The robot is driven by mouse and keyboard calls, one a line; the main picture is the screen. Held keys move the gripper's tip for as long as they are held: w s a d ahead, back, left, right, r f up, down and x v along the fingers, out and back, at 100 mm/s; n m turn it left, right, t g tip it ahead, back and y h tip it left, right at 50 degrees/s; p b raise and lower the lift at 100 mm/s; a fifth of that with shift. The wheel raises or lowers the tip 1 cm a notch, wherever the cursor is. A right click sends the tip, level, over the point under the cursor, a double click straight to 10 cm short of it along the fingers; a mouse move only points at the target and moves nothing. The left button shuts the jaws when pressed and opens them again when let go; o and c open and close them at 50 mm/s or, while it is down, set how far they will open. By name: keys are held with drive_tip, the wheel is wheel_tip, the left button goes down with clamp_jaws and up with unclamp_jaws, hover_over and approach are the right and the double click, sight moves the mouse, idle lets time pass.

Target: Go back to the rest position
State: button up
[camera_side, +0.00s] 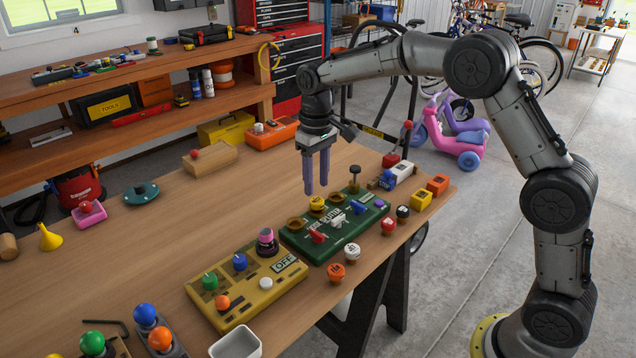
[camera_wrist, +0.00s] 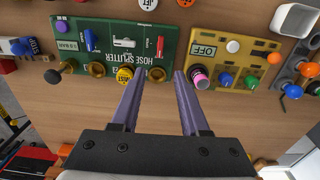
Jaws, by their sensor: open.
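My gripper (camera_side: 316,174) hangs fingers down above the wooden workbench, behind the far edge of the green board. Its two purple fingers are apart with nothing between them; they also show apart in the wrist view (camera_wrist: 160,90). The yellow board (camera_side: 239,315) with an "OFF" label holds green, blue, orange, white and pink knobs.
Loose round knobs, such as an orange one (camera_side: 336,272), and small blocks (camera_side: 421,200) lie along the bench's near right edge. A wooden block with a red knob (camera_side: 210,160) and a teal disc (camera_side: 141,193) lie behind. The bench's left middle (camera_side: 150,250) is clear.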

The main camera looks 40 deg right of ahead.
drive_tip(key=s+d+r+t, duration=0.1)
drive_tip(key=s+r+t, duration=0.3)
drive_tip(key=s+r, duration=1.1)
drive_tip(key=s+f, duration=0.4)
drive_tip(key=s, duration=0.4)
drive_tip(key=s+f+t, duration=0.1)
drive_tip(key=s+f, duration=0.2)
drive_tip(key=s, duration=0.6)
drive_tip(key=shift+s+d+f+t, duration=0.2)
drive_tip(key=shift+f+t, duration=0.1)
drive_tip(key=shift+f, duration=0.1)
